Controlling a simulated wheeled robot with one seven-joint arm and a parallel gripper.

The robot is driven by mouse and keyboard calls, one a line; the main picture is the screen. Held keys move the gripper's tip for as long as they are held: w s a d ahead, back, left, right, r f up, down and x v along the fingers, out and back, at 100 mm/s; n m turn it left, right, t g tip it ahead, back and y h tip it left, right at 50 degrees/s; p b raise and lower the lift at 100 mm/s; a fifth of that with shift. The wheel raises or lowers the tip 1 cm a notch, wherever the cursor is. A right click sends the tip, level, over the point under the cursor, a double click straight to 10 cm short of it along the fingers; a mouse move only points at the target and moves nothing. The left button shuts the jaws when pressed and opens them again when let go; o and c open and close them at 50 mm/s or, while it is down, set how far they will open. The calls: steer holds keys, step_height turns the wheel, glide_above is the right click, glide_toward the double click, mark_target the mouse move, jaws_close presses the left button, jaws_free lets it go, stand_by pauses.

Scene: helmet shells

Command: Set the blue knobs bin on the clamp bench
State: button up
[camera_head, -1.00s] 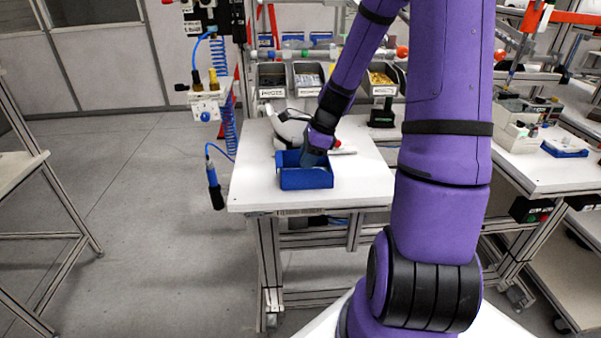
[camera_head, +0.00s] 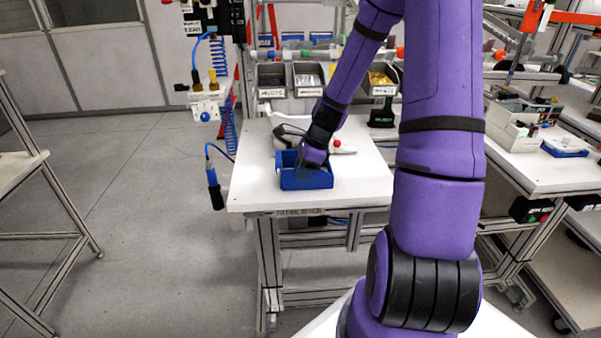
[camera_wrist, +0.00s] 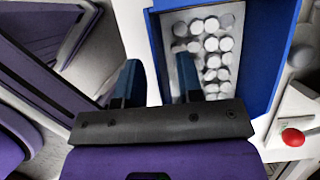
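The blue bin (camera_head: 306,180) stands upright on a white-topped bench (camera_head: 350,190) in the head view. In the wrist view the bin (camera_wrist: 285,60) holds several pale round knobs (camera_wrist: 212,45). I cannot tell whether either finger touches the wall. No label shows which bench is the clamp bench.
A white device with a red knob (camera_head: 337,143) stands just behind the bin, close to my gripper. Grey labelled bins (camera_head: 308,78) line the bench's back. A blue-handled tool (camera_head: 214,190) hangs at its left. Another bench (camera_head: 535,170) is at right.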

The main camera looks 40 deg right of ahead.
steer(key=shift+f, duration=0.1)
stand_by(0.3)
jaws_close()
